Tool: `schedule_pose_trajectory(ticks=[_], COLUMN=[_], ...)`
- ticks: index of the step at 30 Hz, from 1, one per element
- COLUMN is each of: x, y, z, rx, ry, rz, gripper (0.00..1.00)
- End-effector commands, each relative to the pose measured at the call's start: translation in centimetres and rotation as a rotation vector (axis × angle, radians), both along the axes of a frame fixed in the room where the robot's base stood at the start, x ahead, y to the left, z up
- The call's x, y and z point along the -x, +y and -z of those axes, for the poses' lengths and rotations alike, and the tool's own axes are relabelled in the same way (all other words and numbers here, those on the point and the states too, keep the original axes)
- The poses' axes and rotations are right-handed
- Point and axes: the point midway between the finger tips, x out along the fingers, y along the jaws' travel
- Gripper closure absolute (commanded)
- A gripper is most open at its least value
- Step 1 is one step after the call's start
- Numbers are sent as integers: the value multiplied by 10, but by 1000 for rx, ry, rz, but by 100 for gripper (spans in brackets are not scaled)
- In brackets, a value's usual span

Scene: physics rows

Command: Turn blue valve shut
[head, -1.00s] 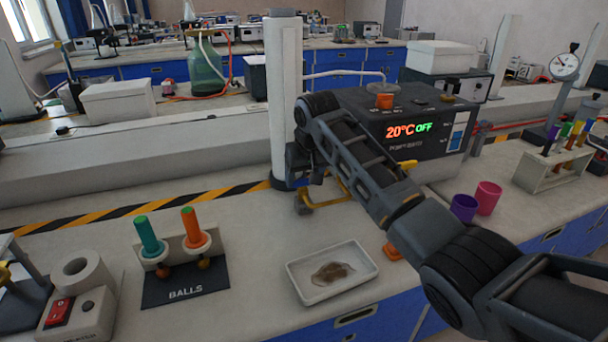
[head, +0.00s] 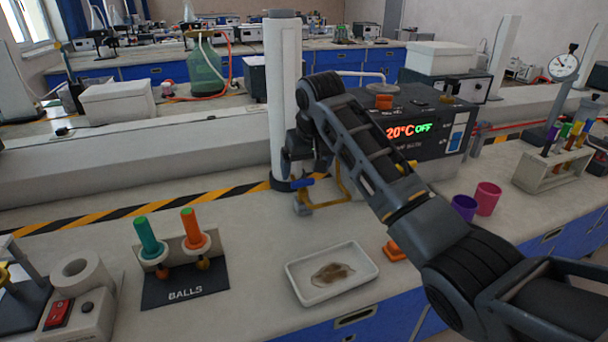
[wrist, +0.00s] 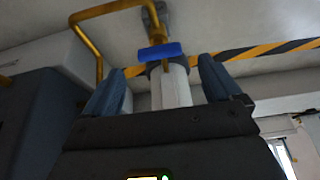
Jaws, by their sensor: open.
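The blue valve handle (head: 302,183) shows at the foot of the white post, beside a bent yellow pipe (head: 345,186). In the wrist view the blue handle (wrist: 160,51) is a short bar lying crosswise, just beyond and between my fingertips. The yellow pipe (wrist: 99,60) bends around to its left there. My gripper (wrist: 162,66) is open and empty, with one finger on each side of the handle's line. I see no contact with the handle. In the head view my gripper (head: 292,155) is dark, above the handle and partly hidden by my arm.
The white post (head: 284,100) stands right behind my gripper. A heater box (head: 440,130) reading 20°C OFF is to the right. A white tray (head: 331,273), a BALLS stand (head: 185,285) and purple (head: 464,207) and pink (head: 487,198) cups stand on the bench.

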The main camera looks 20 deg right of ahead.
Motion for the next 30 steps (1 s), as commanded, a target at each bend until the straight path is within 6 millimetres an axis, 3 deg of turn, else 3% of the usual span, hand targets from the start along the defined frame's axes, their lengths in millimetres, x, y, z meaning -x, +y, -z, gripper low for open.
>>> schedule_pose_trajectory(ticks=[8, 24, 30], x=[12, 14, 14], y=[0, 0, 0], z=[-29, -35, -68], rx=[0, 1, 1], ry=[0, 1, 0], rz=[0, 1, 1], gripper=[8, 8, 8])
